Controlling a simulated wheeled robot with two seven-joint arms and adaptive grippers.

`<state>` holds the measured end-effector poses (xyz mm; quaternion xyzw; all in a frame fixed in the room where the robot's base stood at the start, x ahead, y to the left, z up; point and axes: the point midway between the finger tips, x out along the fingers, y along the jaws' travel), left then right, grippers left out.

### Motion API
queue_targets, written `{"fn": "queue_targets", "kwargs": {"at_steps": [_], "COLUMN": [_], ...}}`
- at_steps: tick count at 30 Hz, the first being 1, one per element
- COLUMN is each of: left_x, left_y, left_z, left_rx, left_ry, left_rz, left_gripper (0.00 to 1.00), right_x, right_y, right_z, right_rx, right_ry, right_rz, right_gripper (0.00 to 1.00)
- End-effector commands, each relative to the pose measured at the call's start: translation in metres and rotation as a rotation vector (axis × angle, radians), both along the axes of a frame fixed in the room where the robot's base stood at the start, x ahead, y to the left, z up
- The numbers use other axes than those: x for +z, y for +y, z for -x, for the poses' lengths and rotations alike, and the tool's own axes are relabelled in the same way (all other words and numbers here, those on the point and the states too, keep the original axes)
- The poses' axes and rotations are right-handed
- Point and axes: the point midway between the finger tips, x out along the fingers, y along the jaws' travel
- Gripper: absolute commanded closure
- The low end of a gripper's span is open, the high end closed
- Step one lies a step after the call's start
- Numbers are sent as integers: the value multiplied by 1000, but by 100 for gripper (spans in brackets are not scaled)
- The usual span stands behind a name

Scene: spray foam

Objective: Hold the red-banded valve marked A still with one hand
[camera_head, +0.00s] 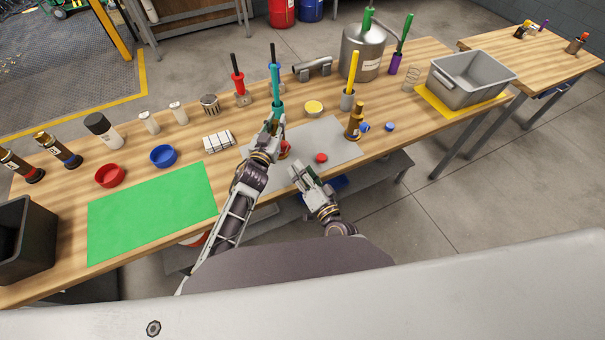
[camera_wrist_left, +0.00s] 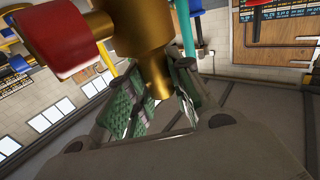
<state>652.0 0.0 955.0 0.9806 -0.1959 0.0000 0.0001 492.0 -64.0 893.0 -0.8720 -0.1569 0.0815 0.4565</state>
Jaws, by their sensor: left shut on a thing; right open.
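My left gripper (camera_head: 273,124) is shut on a brass valve with a red part. In the left wrist view the brass body (camera_wrist_left: 138,25) stands between the green-padded fingers (camera_wrist_left: 155,105), and its red part (camera_wrist_left: 62,40) sticks out to the left. In the head view only a red bit of this valve (camera_head: 285,150) shows beside my left gripper; the rest is hidden. No letter A is readable. My right gripper (camera_head: 302,174) is open and empty, near the front edge of the grey mat.
The grey mat (camera_head: 340,150) carries a loose red cap (camera_head: 321,157). A second brass valve (camera_head: 355,120) stands at its right, near blue caps (camera_head: 389,127). A teal-handled tool (camera_head: 277,88) stands just behind my left gripper. The green mat (camera_head: 150,210) is clear.

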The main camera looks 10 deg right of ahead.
Motion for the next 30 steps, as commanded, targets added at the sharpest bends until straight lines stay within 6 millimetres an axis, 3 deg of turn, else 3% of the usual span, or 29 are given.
{"fn": "queue_targets", "kwargs": {"at_steps": [30], "left_x": [0], "left_y": [0], "left_z": [0], "left_rx": [0], "left_ry": [-1], "left_rz": [0], "left_gripper": [100], "right_x": [-4], "right_y": [1], "right_z": [2], "right_rx": [6], "right_ry": [171], "right_rz": [-436], "right_gripper": [47]}}
